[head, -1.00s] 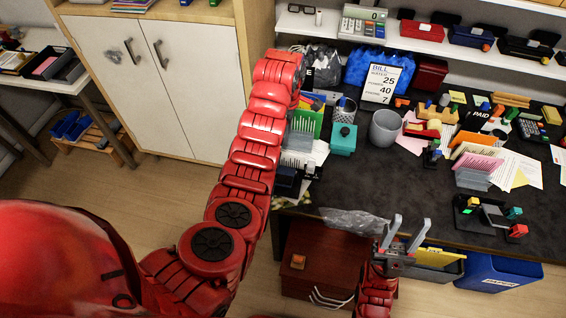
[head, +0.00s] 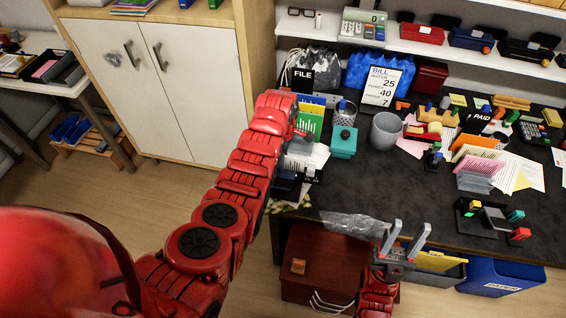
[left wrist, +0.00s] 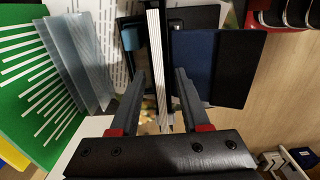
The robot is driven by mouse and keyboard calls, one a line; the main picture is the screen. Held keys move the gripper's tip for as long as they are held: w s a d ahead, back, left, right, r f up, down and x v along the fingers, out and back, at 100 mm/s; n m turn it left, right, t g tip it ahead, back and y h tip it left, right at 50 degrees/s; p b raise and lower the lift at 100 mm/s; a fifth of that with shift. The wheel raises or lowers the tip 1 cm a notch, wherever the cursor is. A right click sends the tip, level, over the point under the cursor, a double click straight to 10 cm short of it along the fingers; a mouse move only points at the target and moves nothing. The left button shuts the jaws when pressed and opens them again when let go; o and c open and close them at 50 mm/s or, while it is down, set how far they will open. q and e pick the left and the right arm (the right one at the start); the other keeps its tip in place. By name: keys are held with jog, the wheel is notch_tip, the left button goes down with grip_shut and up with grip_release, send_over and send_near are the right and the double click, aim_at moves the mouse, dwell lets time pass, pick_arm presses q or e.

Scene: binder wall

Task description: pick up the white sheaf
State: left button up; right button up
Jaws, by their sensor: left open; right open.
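In the left wrist view, the white sheaf (left wrist: 157,55) stands edge-on, a narrow upright stack with thin line-like layers. My left gripper (left wrist: 160,76) is open around the line of the sheaf, one finger on each side with gaps showing; I cannot tell how deep the sheaf sits between them. In the head view my left arm hides that gripper, and I cannot pick out the sheaf for certain among the pale papers beside the arm. My right gripper (head: 409,232) is open and empty at the desk's front edge, far from the sheaf.
In the left wrist view, a dark blue and black block (left wrist: 212,68) stands right of the sheaf, with translucent sheets (left wrist: 78,60) and a green striped piece (left wrist: 35,85) to the left. In the head view, a teal box (head: 343,141) and grey cup (head: 385,130) stand nearby.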

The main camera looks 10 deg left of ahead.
pick_arm(q)
jog(key=shift+f, duration=0.25)
jog(key=shift+f, duration=0.15)
grip_shut()
dwell(0.4)
